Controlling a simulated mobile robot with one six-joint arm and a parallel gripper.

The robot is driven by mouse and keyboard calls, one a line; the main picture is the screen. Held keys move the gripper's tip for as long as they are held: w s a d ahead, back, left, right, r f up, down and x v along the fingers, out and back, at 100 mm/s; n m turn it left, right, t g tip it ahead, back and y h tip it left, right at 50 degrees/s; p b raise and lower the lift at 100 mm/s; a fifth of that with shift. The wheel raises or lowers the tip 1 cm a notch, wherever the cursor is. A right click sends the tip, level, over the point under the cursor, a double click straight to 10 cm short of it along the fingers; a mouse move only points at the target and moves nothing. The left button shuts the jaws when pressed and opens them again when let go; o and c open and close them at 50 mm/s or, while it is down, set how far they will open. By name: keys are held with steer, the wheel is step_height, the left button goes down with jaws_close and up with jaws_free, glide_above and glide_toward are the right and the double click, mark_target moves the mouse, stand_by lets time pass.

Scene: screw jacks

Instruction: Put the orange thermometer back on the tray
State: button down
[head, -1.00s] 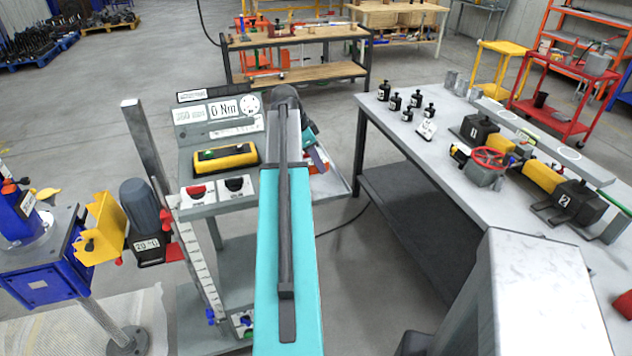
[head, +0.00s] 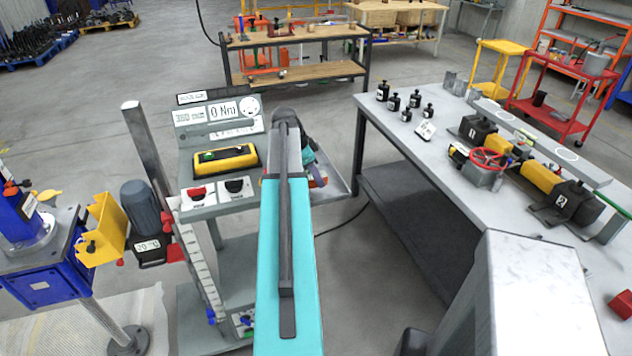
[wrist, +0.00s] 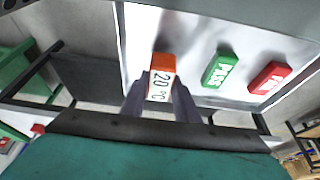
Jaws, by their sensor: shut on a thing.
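The orange thermometer (wrist: 162,64) with a white "20 °C" label is between the fingers of my gripper (wrist: 160,88) in the wrist view. My gripper is shut on it. The pale tray (wrist: 200,28) lies behind it in that view; I cannot tell whether the thermometer touches the tray. In the head view, my arm hides most of the gripper, and the tray (head: 341,184) shows only at its right part, beside the instrument stand.
A green PASS block (wrist: 220,68) and a red FAIL block (wrist: 270,77) lie on the tray, right of the thermometer. The control panel (head: 222,190) stands left of my arm. A grey workbench (head: 440,165) with several black weights is to the right.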

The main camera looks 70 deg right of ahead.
steer(key=shift+f, duration=1.2)
steer(key=shift+f, duration=0.2)
steer(key=c, duration=1.4)
jaws_free()
steer(key=shift+w+r, duration=0.1)
steer(key=shift+r, duration=0.25)
steer(key=shift+b+v, duration=1.1)
steer(key=shift+v, duration=4.75)
